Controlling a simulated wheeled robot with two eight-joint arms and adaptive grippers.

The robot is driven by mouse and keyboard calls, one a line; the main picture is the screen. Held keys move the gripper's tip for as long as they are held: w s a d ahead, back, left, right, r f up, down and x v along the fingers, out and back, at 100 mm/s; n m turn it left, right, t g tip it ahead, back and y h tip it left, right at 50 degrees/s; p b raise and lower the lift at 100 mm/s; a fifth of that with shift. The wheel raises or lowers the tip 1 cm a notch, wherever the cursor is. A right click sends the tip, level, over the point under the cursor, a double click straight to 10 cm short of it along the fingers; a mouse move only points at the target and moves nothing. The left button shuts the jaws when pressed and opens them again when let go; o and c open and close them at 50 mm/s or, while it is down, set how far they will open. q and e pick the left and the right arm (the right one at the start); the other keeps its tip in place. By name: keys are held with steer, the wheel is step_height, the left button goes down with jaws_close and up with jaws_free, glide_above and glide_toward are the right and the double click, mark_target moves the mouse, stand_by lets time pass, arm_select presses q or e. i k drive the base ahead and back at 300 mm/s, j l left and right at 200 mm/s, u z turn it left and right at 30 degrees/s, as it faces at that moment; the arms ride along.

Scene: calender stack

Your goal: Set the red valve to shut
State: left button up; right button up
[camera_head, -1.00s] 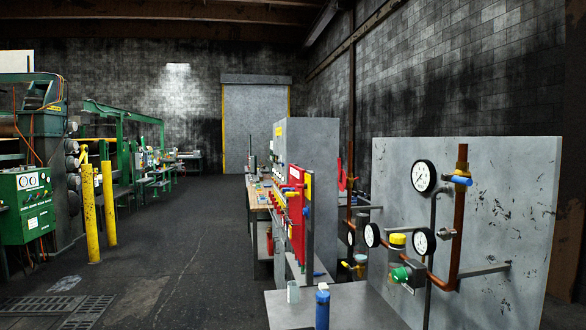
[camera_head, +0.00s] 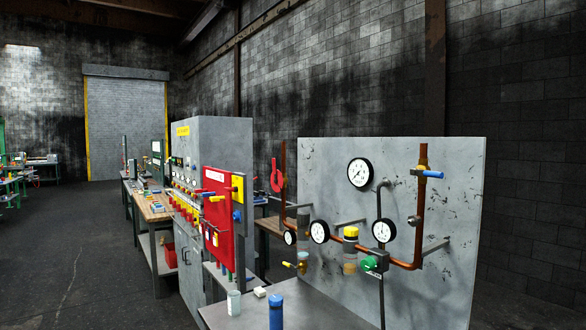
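A red handle (camera_head: 276,176), likely the red valve, stands up beside the copper pipe (camera_head: 283,205) at the left edge of the grey panel (camera_head: 455,230). It appears upright, but I cannot tell its exact setting from here. Other fittings on the pipework are a blue handle (camera_head: 430,173) at upper right, a green knob (camera_head: 369,263) low in front, and a small yellow handle (camera_head: 291,265) at lower left. Neither of my grippers is in view.
A grey bench top (camera_head: 310,310) juts out before the panel, with a blue bottle (camera_head: 276,312) and a clear cup (camera_head: 234,303). A red board (camera_head: 217,240) and a grey cabinet (camera_head: 225,140) stand to its left. The floor (camera_head: 60,270) at left is open.

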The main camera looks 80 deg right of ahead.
mark_target(274, 174)
steer(key=i+l+z, duration=0.25)
steer(key=z, duration=0.25)
steer(key=i+z, duration=0.95)
steer(key=i+j+z, duration=0.25)
steer(key=z, duration=0.25)
steer(key=i+j, duration=0.05)
steer(key=i, duration=0.05)
